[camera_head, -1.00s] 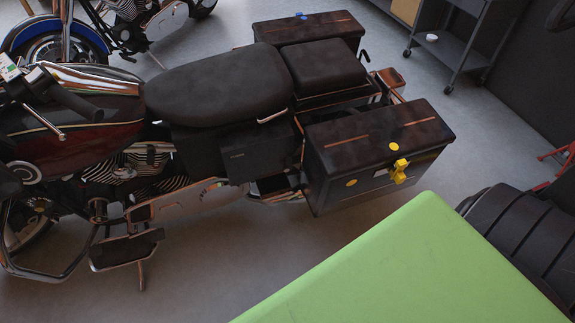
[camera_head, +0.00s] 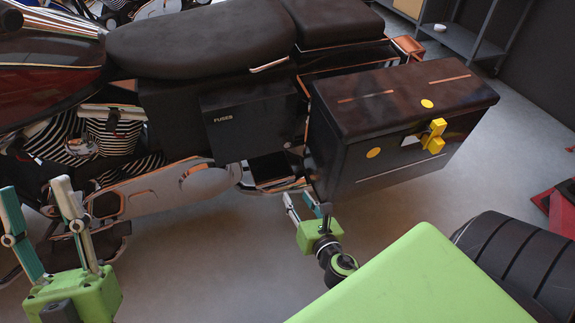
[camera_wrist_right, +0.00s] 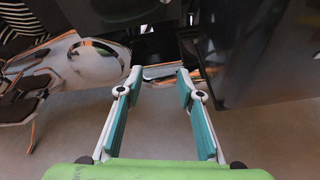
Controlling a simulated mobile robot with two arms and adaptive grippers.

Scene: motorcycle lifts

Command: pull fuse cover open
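The fuse cover (camera_head: 248,125) is a black panel marked "FUSES" on the motorcycle's side, below the seat. My left gripper (camera_head: 36,190) is at the lower left, fingers apart, empty and clear of the cover. My right gripper (camera_head: 307,205) is below and right of the cover, near the side case's lower corner. In the right wrist view, its fingers (camera_wrist_right: 160,80) are spread with nothing between them. A dark panel at the top there (camera_wrist_right: 112,14) seems to be the cover, partly cut off.
The black side case (camera_head: 385,150) with a yellow latch (camera_head: 435,137) stands close to the right of the cover. The seat (camera_head: 200,48) is above. Chrome pipework (camera_head: 165,190) runs below. A grey shelf cart (camera_head: 465,40) stands behind. Open floor lies below the motorcycle.

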